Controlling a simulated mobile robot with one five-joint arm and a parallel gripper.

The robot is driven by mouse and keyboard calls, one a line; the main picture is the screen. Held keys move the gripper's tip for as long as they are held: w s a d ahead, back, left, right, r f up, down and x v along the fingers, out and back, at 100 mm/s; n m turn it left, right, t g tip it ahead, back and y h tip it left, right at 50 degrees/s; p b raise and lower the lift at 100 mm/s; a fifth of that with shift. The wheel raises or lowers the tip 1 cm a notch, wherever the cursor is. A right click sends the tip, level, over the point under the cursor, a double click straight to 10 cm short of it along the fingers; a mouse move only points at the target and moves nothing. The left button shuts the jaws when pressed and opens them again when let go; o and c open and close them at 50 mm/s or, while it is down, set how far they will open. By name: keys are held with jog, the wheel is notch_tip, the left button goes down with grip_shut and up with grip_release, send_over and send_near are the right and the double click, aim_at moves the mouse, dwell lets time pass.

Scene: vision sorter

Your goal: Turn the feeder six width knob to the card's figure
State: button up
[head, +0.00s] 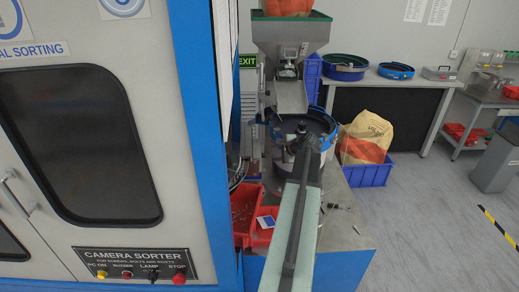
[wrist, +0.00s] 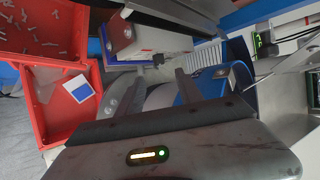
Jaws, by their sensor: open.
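My gripper (head: 302,135) is at the feeder bowl (head: 328,124), over its near side. In the wrist view my gripper (wrist: 155,76) is open, its two dark fingers apart with nothing between them. A small dark knob-like part (wrist: 158,60) shows just beyond the fingers, under a pale block; I cannot tell if it is the width knob. The blue bowl rim (wrist: 195,92) is behind the right finger. A white and blue card (head: 265,222) lies in a red bin, also in the wrist view (wrist: 80,88); no figure is readable.
Red bins (head: 243,210) stand left of my arm, one holding loose screws. The blue and grey sorter cabinet (head: 100,40) fills the left side. A hopper (head: 288,35) and chute hang above the bowl. A sack (head: 365,135) in a blue crate is at right.

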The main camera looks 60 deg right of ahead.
aim_at(263, 155)
jog(key=b+x, duration=0.5)
jog(key=x, duration=0.2)
jog(key=shift+w+f, duration=0.25)
jog(key=shift+w, duration=0.1)
jog(key=c, duration=0.9)
jog(key=shift+f, duration=0.1)
grip_shut()
